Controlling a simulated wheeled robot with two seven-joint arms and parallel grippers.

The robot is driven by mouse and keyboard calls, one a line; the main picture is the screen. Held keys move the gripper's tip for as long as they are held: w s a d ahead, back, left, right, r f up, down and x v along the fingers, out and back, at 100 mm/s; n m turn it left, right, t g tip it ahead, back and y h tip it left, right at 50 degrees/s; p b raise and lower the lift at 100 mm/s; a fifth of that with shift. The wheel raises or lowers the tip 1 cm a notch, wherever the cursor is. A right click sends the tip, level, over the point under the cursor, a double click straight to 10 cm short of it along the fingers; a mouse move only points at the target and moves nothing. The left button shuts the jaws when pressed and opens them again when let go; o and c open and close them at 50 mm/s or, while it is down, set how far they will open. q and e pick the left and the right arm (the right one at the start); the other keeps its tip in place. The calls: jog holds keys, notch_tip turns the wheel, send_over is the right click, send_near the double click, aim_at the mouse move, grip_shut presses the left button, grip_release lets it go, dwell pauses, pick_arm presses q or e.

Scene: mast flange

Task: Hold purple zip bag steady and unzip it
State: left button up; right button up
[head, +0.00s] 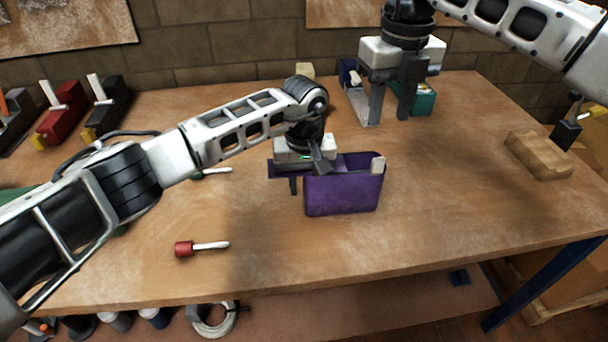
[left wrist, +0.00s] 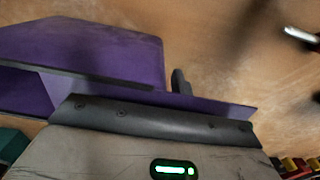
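The purple zip bag (head: 343,195) stands upright near the middle of the table, its top edge partly open to view. My left gripper (head: 306,180) is at that left end, one finger in front and one showing below the flat tab. Its grip is unclear. In the left wrist view the bag (left wrist: 105,50) lies just beyond the gripper's palm. My right gripper (head: 388,112) is open and empty, raised behind the bag to the right.
A red-handled tool (head: 200,248) lies at front left, and another tool (head: 212,171) is behind my left arm. A wooden block (head: 538,154) is at right. A teal box (head: 424,100) stands behind my right gripper.

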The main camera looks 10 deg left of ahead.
aim_at(379, 158)
pick_arm(q)
jog(key=shift+c, duration=0.3)
grip_shut()
pick_arm(e)
jog(key=shift+c, duration=0.4)
notch_tip(379, 158, down, 11)
jog(key=m, duration=2)
